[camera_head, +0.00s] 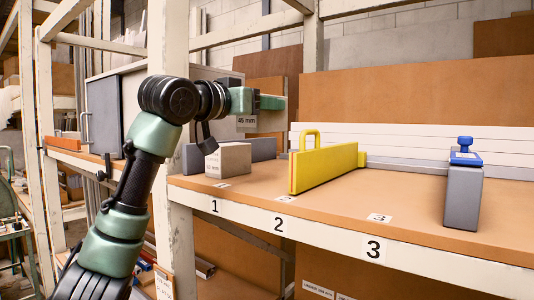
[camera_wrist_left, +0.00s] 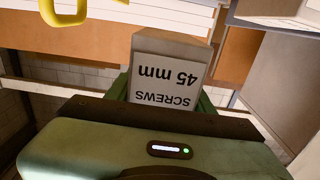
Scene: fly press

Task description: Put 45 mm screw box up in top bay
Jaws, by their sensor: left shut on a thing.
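The 45 mm screw box (camera_head: 264,122) is a grey-beige box with a white label. My left gripper (camera_head: 257,102) is shut on it and holds it in the air above the shelf, at the bay marked 1. In the left wrist view the box (camera_wrist_left: 172,48) sits between the green fingers, its "SCREWS 45 mm" label upside down in the picture. I cannot make out the top bay for certain. My right gripper is not in view.
A cardboard-coloured box (camera_head: 228,160) stands on the shelf (camera_head: 340,205) at bay 1, below the held box. A yellow panel with a handle (camera_head: 325,167) stands at bay 2. White posts (camera_head: 168,40) frame the left.

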